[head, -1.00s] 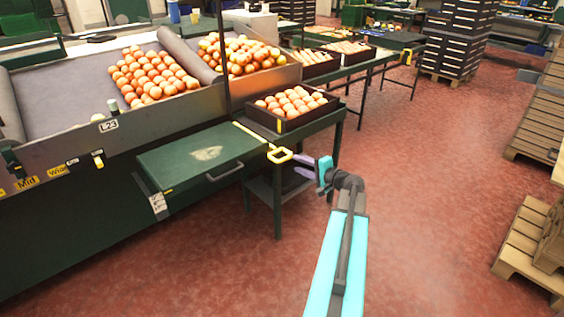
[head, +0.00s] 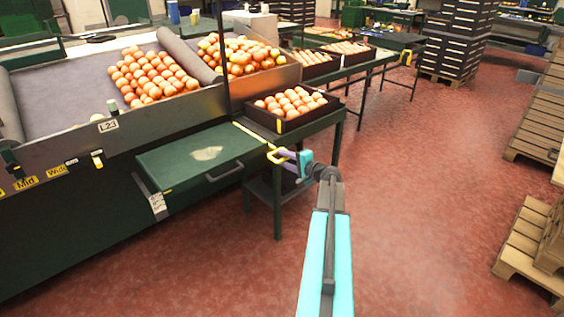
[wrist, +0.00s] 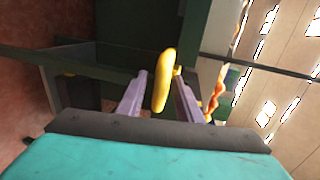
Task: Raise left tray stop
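The left tray stop is a yellow bar (head: 250,133) along the left side of the crate stand, with a yellow handle (head: 276,156) at its near end. In the wrist view the handle (wrist: 164,82) stands between my two purple fingers, with a visible gap on each side. My gripper (head: 290,156) is open around the handle, and it also shows in the wrist view (wrist: 158,98). In the head view the fingers partly overlap the handle.
A dark crate of oranges (head: 282,121) sits on the green stand just behind the handle. A green drawer-like panel (head: 195,160) lies to the left. Wooden pallets (head: 530,243) stand at the far right. The red floor (head: 420,200) between is clear.

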